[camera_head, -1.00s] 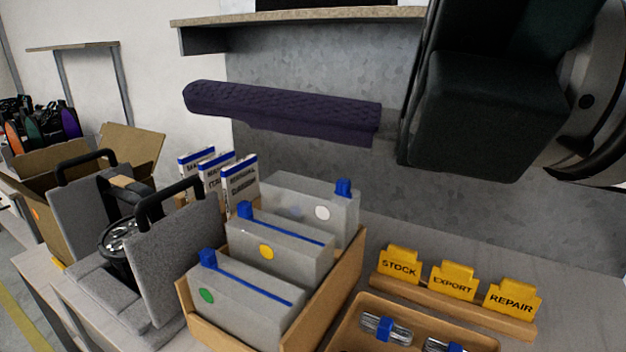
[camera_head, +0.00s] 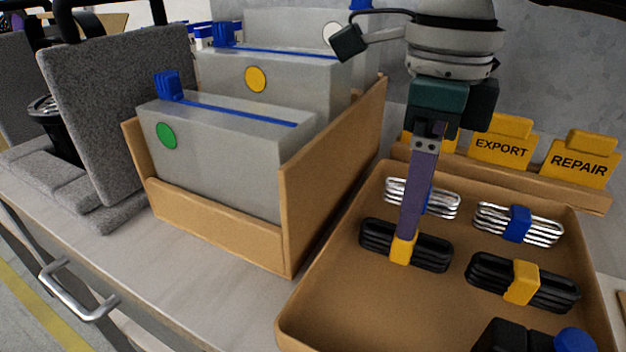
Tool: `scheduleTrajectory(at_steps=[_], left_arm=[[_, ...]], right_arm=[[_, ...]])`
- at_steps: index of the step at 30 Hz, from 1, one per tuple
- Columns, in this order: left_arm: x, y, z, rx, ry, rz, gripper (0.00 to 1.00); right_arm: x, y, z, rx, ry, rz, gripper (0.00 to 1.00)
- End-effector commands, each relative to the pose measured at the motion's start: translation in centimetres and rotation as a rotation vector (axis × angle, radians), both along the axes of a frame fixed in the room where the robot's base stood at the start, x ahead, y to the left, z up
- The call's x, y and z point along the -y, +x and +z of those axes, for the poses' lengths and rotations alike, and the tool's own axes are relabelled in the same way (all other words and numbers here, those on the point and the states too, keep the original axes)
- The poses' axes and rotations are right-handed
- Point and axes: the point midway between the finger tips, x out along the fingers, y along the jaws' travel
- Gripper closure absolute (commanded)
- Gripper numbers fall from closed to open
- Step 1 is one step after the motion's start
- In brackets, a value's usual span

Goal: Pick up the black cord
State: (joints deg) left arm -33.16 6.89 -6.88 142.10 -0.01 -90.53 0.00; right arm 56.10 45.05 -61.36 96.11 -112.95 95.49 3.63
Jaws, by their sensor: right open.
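Two coiled black cords with yellow ties lie in a tan tray (camera_head: 330,300). The left black cord (camera_head: 434,252) is directly below my right gripper (camera_head: 407,238); the other black cord (camera_head: 553,293) lies to its right. The gripper points down, jaws open, with its purple finger reaching to the left cord's yellow tie and covering part of that cord. I cannot tell whether the finger touches it. My left gripper is not in view.
White cords (camera_head: 540,232) with blue ties lie behind the black ones. A black block (camera_head: 510,338) with a blue cap is cut off at the tray's front. A wooden box (camera_head: 335,180) of grey cases stands left; yellow label cards (camera_head: 502,148) stand behind the tray.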

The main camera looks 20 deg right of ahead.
Motion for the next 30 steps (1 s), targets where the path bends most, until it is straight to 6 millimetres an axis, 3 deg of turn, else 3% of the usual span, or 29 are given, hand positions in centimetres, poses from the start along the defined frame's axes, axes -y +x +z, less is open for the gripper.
scheduleTrajectory(at_steps=[12,20,30], left_arm=[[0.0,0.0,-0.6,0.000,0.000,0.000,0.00],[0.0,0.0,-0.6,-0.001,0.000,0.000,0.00],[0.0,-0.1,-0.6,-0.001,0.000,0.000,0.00]], right_arm=[[-0.4,-0.3,-5.3,-0.001,0.003,0.000,0.28],[-0.4,-0.3,-5.6,0.001,0.003,0.002,0.28],[-0.4,-0.3,-5.5,0.001,0.003,0.002,0.65]])
